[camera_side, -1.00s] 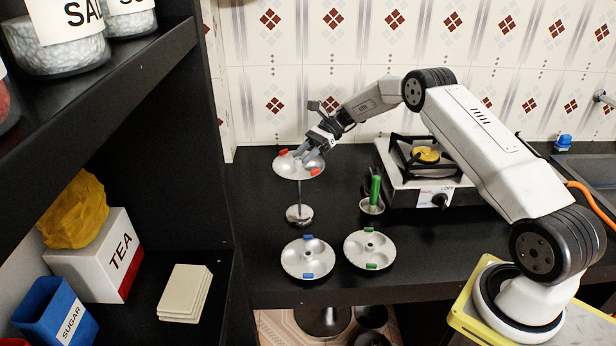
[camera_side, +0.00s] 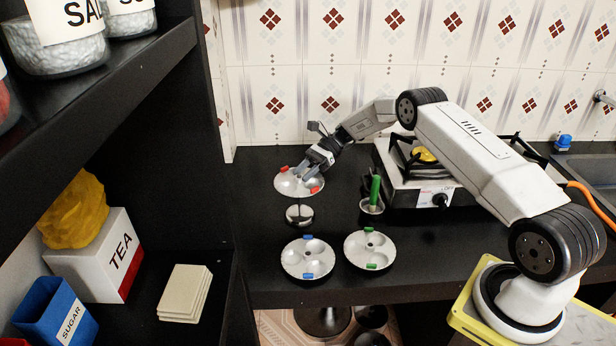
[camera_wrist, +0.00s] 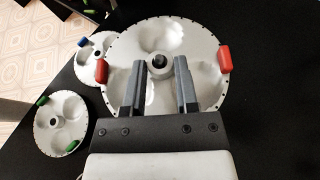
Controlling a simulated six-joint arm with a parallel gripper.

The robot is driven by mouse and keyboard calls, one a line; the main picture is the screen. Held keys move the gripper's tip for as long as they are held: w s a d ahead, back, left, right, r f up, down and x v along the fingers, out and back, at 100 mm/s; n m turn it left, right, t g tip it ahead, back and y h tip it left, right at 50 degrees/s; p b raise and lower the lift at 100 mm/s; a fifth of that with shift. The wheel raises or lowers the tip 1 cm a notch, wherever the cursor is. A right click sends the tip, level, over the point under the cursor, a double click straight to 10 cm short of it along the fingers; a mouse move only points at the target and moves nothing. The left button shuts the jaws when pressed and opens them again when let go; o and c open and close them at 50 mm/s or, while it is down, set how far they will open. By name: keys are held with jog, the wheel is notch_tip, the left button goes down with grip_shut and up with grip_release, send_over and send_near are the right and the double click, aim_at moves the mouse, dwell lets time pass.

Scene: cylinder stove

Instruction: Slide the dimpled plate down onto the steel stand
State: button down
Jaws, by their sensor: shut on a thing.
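The dimpled plate (camera_side: 288,187), silver with two red rim tabs, hangs level above the steel stand (camera_side: 299,216). Below the plate I see the stand's round base; most of its rod is hidden. In the wrist view, the plate (camera_wrist: 140,38) shows large dimples and a central hub with a dark round middle, in line with the stand. My gripper (camera_side: 303,172) reaches the plate from above right and is shut on it. In the wrist view, the fingers of my gripper (camera_wrist: 161,80) lie over the plate near its hub; the exact contact is hidden.
A plate with blue tabs (camera_side: 296,262) and a plate with green tabs (camera_side: 358,252) lie on the black counter in front. A green post on a small steel base (camera_side: 375,188) stands to the right. The stove (camera_side: 440,195) is farther right, and a black shelf stands at left.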

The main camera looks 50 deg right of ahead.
aim_at(306, 209)
jog(key=shift+f, duration=4.35)
jog(key=shift+f, duration=0.45)
jog(key=shift+c, duration=1.5)
grip_release()
jog(key=shift+d, duration=0.15)
jog(key=shift+v, duration=3.75)
jog(key=shift+r, duration=0.15)
